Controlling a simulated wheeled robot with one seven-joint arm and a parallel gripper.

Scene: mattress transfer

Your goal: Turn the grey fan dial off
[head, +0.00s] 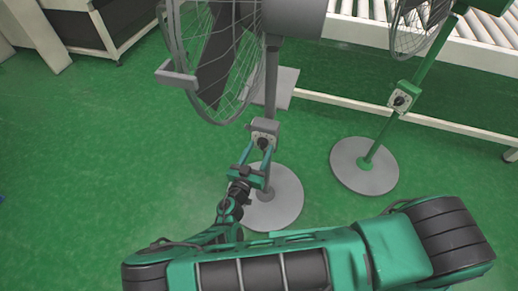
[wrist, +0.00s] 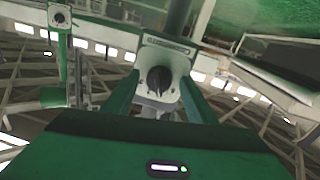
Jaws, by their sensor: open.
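The grey fan (head: 212,60) stands on a grey pole with a round grey base (head: 277,205). Its control box (head: 265,127) is on the pole and carries a dark dial (head: 263,142). In the wrist view the box face (wrist: 150,59) is light, and the black dial (wrist: 159,80) sits at its middle, its ridge close to upright. My gripper (head: 262,152) is open in front of the box. In the wrist view its two green fingers (wrist: 161,92) stand on either side of the dial. I cannot tell whether they touch it.
A second fan with a green pole (head: 385,135) stands to the right, with its own dial box (head: 403,97); this box also shows at upper left in the wrist view (wrist: 60,17). A roller conveyor (head: 365,32) runs behind. The green floor at left is clear.

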